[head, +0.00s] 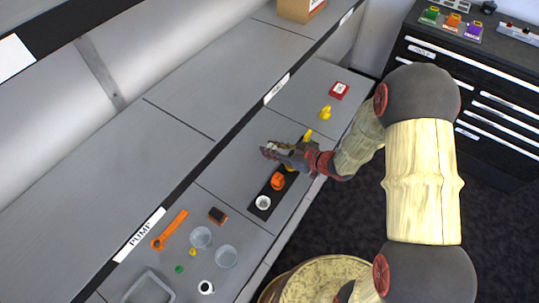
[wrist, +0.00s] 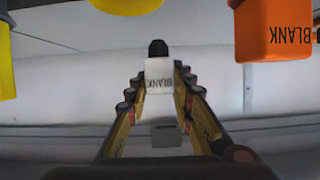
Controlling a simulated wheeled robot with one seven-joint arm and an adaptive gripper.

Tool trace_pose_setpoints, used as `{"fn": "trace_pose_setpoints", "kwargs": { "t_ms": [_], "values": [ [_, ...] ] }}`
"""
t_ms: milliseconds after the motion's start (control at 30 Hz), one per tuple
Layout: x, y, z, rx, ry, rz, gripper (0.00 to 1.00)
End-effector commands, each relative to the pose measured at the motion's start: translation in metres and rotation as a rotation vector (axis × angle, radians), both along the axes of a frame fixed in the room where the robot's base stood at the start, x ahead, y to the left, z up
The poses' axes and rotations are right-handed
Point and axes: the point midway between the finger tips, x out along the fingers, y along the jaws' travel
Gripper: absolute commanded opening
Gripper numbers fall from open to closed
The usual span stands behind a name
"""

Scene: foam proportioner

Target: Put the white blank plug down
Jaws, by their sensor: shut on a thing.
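The white blank plug (wrist: 158,82), a white block marked BLANK with a black end, sits between the two fingers of my gripper (wrist: 158,100) in the wrist view. The gripper is shut on it. In the head view my gripper (head: 273,149) is over the grey worktop, just beyond a black strip (head: 252,210). The plug is hard to make out there. An orange blank plug (head: 277,181) stands on the strip, and it also shows in the wrist view (wrist: 278,30). A yellow piece (head: 305,138) is partly hidden by the gripper.
A white round piece (head: 263,203) occupies the strip's near end. Clear cups (head: 201,238), an orange wrench (head: 170,231) and small parts lie nearer. The worktop left of my gripper is clear.

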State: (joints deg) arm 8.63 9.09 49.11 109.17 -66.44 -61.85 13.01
Motion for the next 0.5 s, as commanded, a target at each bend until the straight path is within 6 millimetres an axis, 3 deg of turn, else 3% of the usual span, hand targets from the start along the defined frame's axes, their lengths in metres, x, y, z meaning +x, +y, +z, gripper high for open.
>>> {"fn": "trace_pose_setpoints", "kwargs": {
  "t_ms": [167, 400, 500],
  "values": [
    [0.006, 0.004, -0.008, 0.0, -0.001, 0.0, 0.0],
    [0.008, 0.007, -0.041, 0.0, 0.002, -0.002, 0.0],
    [0.008, 0.006, -0.044, 0.0, 0.0, -0.001, 0.0]
  ]
}}
